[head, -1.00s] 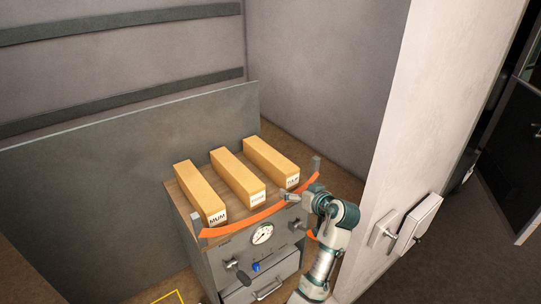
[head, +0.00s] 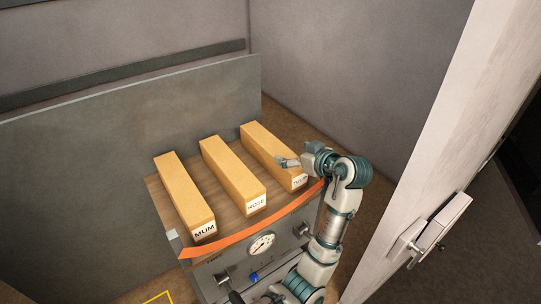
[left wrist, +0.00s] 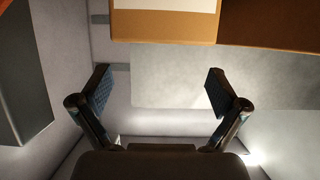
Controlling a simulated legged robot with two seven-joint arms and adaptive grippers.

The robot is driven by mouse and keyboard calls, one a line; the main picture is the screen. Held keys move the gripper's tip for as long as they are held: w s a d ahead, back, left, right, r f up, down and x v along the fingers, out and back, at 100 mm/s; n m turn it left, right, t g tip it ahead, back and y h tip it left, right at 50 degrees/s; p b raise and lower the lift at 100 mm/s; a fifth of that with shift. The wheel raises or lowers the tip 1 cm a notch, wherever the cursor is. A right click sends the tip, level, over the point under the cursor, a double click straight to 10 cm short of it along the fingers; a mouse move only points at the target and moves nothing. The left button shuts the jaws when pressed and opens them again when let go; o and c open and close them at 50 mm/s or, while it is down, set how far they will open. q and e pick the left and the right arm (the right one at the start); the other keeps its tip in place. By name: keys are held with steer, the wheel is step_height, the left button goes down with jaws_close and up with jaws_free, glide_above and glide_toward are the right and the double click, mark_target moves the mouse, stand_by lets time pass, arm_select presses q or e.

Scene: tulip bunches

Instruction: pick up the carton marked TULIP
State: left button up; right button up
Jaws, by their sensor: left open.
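The carton marked TULIP (head: 262,146) is a long tan box, the rightmost of three lying on a wooden top. Its white label (head: 299,181) is on the near end, partly hidden by my gripper in the head view. My left gripper (head: 284,162) is over the near part of this carton in the head view; whether it touches cannot be told. In the left wrist view the gripper (left wrist: 158,88) is open with nothing between its fingers. A tan carton with a white label (left wrist: 165,28) shows at the top there, beyond the fingertips. My right gripper is not in view.
The ROSE carton (head: 232,172) lies left of TULIP, and the MUM carton (head: 183,195) lies farther left. An orange strip (head: 255,225) runs along the front edge of the grey cabinet, above a gauge (head: 262,243). A grey panel (head: 120,125) stands behind.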

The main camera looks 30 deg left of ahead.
mark_target(282, 152)
arm_select(q)
steer(key=shift+d+f+b, duration=0.45)
steer(key=shift+f, duration=0.15)
steer(key=shift+w+f, duration=0.1)
steer(key=shift+w+a+f, duration=0.15)
steer(key=shift+a, duration=0.1)
steer(key=x, duration=0.2)
steer(key=p+x, duration=0.1)
steer(key=x, duration=0.2)
steer(key=p+x, duration=0.1)
steer(key=x, duration=0.1)
steer(key=shift+s+a+r, duration=0.2)
steer(key=shift+s+a, duration=0.05)
steer(key=shift+a, duration=0.4)
steer(key=shift+w+f, duration=0.1)
steer(key=shift+d, duration=0.4)
steer(key=shift+c, duration=0.8)
steer(key=shift+d, duration=0.25)
steer(key=c, duration=0.8)
steer(key=shift+a, duration=0.15)
steer(key=c, duration=0.8)
steer(key=shift+a, duration=0.3)
